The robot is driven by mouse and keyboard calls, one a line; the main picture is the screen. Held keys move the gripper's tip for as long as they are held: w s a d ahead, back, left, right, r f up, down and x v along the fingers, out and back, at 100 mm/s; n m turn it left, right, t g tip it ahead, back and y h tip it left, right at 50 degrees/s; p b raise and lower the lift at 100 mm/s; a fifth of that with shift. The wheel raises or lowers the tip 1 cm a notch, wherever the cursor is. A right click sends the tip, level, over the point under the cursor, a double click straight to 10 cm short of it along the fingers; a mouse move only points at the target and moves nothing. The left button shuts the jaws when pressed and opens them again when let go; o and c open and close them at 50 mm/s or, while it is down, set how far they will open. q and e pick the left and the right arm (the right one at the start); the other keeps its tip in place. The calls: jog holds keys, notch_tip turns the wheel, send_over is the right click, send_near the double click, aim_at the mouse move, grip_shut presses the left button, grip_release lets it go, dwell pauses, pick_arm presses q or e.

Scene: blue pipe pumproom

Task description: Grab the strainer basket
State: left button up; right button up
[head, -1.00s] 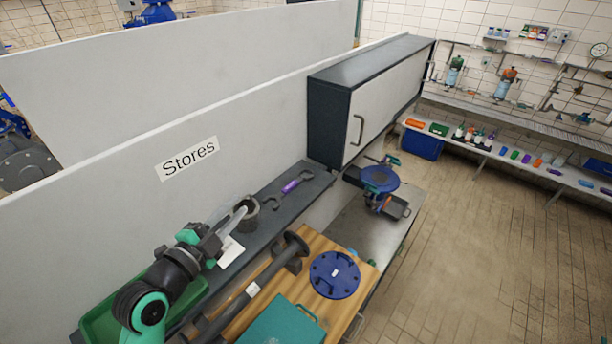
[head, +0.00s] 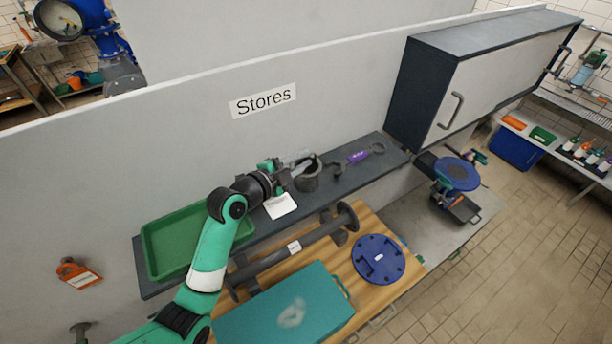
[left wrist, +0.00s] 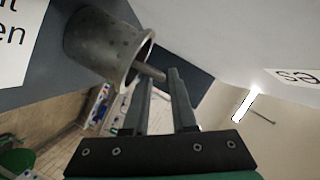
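The strainer basket (head: 308,175) is a dark grey open-topped cylinder on the dark shelf below the Stores sign. In the left wrist view the basket (left wrist: 95,42) shows as a perforated metal cup, with a thin bar reaching from its rim toward my fingertips. My left gripper (head: 293,170) is at the basket's left side in the head view. In the left wrist view the gripper (left wrist: 160,78) has a gap between its fingers, with the bar's end near the tips. I cannot tell whether they touch it. My right gripper is not in view.
A green tray (head: 165,252), white card (head: 280,206) and purple-handled tool (head: 358,157) share the shelf. Below are a flanged pipe (head: 285,253), blue disc (head: 378,262) and teal case (head: 262,322). A wall cabinet (head: 480,90) hangs to the right.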

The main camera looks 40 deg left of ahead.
aim_at(310, 154)
pick_arm(q)
jog(key=x, duration=0.2)
jog(key=p+x, duration=0.1)
jog(key=x, duration=0.1)
jog(key=shift+r, duration=0.2)
jog(key=shift+w+f, duration=0.15)
jog(key=shift+w, duration=0.45)
grip_shut()
dwell(0.7)
